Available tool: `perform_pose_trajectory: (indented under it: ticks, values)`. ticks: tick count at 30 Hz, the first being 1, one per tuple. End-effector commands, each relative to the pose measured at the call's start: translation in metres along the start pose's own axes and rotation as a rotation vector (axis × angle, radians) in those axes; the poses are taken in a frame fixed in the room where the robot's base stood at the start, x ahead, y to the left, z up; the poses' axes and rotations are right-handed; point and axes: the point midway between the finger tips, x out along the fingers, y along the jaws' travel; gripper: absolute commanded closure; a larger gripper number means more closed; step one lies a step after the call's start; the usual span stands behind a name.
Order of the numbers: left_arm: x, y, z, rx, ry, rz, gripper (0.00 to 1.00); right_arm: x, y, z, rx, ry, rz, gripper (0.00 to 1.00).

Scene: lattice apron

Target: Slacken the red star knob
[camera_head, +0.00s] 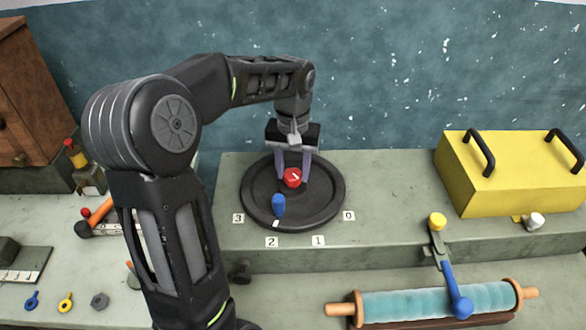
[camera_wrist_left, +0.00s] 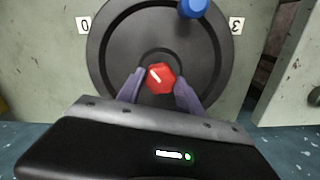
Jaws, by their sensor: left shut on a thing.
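The red star knob (camera_head: 292,177) sits at the middle of a round black dial plate (camera_head: 329,211) on the raised grey bench. A white mark shows on its top. In the left wrist view the red knob (camera_wrist_left: 160,78) lies between the two purple fingers. My left gripper (camera_head: 293,172) reaches down from above and is shut on the red knob, one finger on each side. A blue knob (camera_head: 278,205) stands on the plate toward the front, with a white mark by it. It also shows in the left wrist view (camera_wrist_left: 192,7). My right gripper is not in view.
Number tags such as 3 (camera_head: 238,218) and 0 (camera_head: 348,216) surround the plate. A yellow box (camera_head: 508,178) with black handles stands at right. A teal roller (camera_head: 435,301) and a blue-handled crank (camera_head: 452,280) lie in front. Small tools (camera_head: 66,302) lie at left.

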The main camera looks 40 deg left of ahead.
Motion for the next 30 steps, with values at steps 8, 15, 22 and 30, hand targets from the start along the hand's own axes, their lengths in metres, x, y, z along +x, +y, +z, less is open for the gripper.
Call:
perform_pose_trajectory:
  ticks: [8, 15, 22, 30]
  values:
    - [0.0, 0.0, 0.0, 0.001, 0.001, 0.0, 0.39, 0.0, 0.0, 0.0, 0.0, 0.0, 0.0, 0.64]
    - [0.0, 0.0, 0.0, 0.002, 0.0, 0.0, 0.35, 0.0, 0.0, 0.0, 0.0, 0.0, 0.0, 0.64]
    - [-0.011, 0.0, -0.001, 0.002, 0.002, 0.0, 0.35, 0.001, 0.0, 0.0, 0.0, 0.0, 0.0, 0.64]
    - [-0.054, 0.0, -0.001, 0.003, 0.004, 0.001, 0.35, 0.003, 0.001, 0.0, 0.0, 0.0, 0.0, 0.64]
